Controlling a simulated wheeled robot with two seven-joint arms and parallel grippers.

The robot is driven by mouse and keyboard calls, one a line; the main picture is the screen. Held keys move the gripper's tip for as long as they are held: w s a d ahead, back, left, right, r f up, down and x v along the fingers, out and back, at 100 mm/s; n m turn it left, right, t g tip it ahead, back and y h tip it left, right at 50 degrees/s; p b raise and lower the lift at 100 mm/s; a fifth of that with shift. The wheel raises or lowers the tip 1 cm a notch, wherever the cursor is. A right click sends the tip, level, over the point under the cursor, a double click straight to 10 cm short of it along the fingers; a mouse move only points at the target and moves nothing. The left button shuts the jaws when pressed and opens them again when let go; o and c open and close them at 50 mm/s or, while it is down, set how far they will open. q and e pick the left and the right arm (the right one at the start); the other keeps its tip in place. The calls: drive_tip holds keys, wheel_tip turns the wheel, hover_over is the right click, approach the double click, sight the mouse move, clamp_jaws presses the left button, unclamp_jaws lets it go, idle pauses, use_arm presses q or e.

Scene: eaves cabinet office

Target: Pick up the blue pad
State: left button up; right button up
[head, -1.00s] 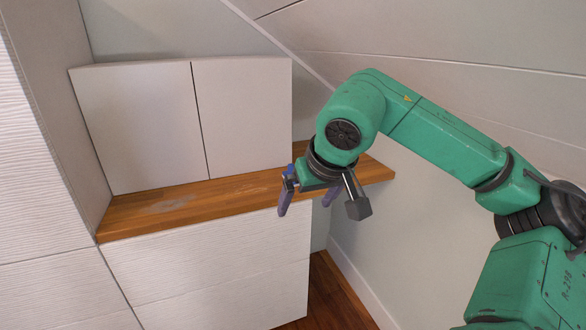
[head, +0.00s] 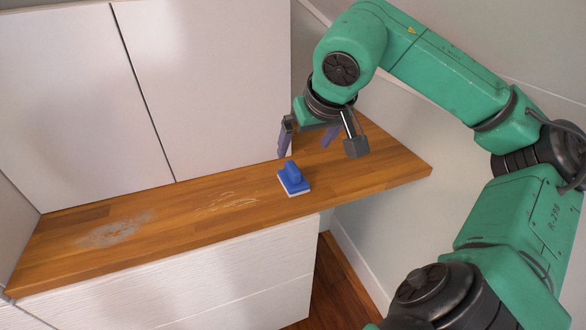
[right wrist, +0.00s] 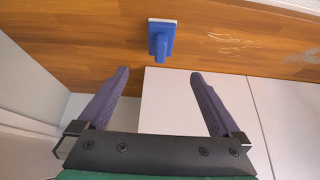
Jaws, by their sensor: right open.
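The blue pad (head: 293,179) lies on the wooden counter (head: 370,168) in the head view, toward its right part. It has a raised blue handle and a pale underside. My right gripper (head: 308,147) is above and a little behind the pad, open and empty. In the right wrist view the pad (right wrist: 161,40) lies beyond the gap between the open fingers (right wrist: 160,88), not between them. My left gripper is not in view.
White cabinet doors (head: 200,85) stand behind the counter, and a white textured drawer front (head: 240,270) is below it. A greyish smudge (head: 115,230) and faint pale marks (head: 232,200) are on the wood. A sloped wall rises at the right.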

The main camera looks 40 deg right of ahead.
sight(294, 168)
drive_tip(key=x, duration=0.7)
drive_tip(key=shift+f, duration=0.3)
drive_tip(key=x, duration=0.6)
drive_tip(key=shift+a, duration=0.1)
drive_tip(key=shift+r, duration=0.1)
drive_tip(key=c, duration=1.4)
wheel_tip(294, 168, up, 9)
drive_tip(key=p, duration=0.5)
drive_tip(key=shift+r, duration=0.55)
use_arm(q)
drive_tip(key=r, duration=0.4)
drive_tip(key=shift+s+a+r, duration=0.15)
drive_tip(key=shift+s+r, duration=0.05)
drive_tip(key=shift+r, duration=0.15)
